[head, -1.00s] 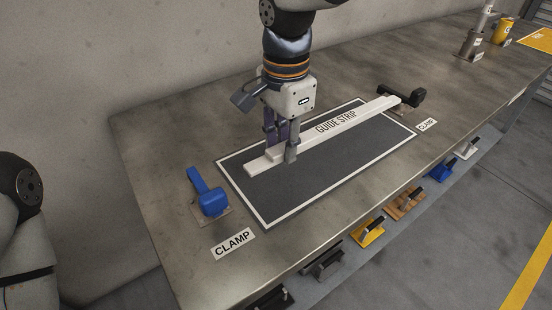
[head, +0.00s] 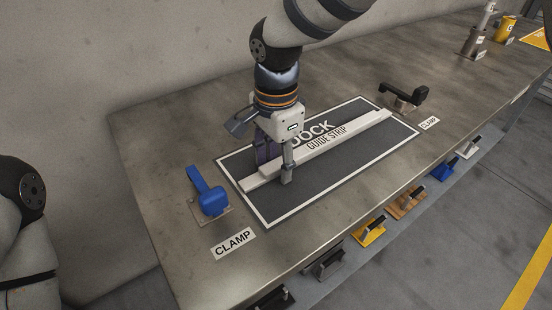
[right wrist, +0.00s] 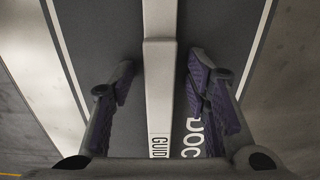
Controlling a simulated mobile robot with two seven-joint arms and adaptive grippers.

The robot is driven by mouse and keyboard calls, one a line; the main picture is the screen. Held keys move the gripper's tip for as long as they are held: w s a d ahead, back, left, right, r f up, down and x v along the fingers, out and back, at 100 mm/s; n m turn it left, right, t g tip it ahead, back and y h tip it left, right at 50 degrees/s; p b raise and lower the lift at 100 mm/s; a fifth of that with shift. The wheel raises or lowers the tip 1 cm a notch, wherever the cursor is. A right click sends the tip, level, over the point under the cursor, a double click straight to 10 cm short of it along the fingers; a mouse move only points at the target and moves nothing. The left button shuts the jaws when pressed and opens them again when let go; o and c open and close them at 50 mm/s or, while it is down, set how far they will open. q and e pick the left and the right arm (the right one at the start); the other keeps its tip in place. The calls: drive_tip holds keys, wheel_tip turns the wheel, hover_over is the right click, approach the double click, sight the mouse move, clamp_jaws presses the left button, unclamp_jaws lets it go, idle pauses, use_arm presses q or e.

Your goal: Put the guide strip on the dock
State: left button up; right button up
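The white guide strip (head: 350,136) lies lengthwise over the dark, white-bordered dock mat (head: 305,190), inside its border as seen in the head view. Part of the "DOCK" lettering shows behind it. My right gripper (head: 273,172) straddles the strip near its left end, pointing down. In the right wrist view, its purple-padded fingers (right wrist: 158,85) stand on either side of the strip (right wrist: 159,95) with gaps at both sides, so it is open. My left gripper is out of view; only part of its arm shows at the left edge.
A blue clamp (head: 211,197) stands off the dock's left end, a black clamp (head: 404,97) off its right end. Several handled pieces, one yellow (head: 369,232), sit along a lower ledge in front. Grey and yellow cylinders stand at the back right.

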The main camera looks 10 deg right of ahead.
wheel_tip(320, 180, up, 12)
drive_tip(key=shift+p, duration=0.45)
